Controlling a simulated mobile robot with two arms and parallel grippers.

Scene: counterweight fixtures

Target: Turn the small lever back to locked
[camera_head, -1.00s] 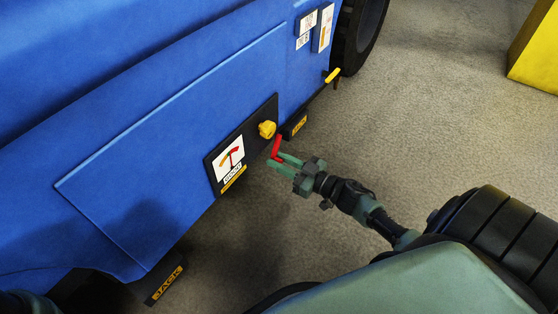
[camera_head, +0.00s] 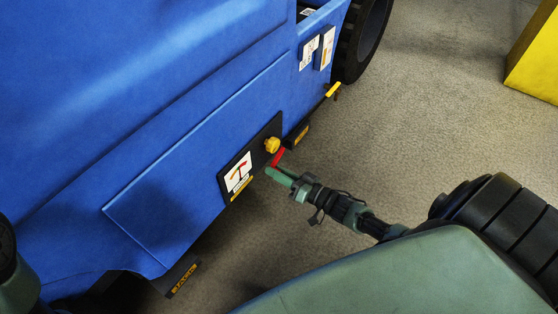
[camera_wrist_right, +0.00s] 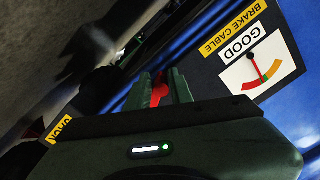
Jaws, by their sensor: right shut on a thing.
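A red lever (camera_head: 278,157) sticks out from beside a yellow knob (camera_head: 272,145) on a black panel (camera_head: 259,143) on the blue vehicle's side. My left gripper is out of view; only part of my left arm shows at the left edge. I cannot tell which lever position is locked.
A gauge (camera_head: 238,172) sits on the panel; the right wrist view shows its "GOOD" and "BRAKE CABLE" labels (camera_wrist_right: 233,27). A small yellow handle (camera_head: 333,90) sticks out near the black wheel (camera_head: 362,40). A "JACK" block (camera_head: 183,279) is low on the vehicle.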

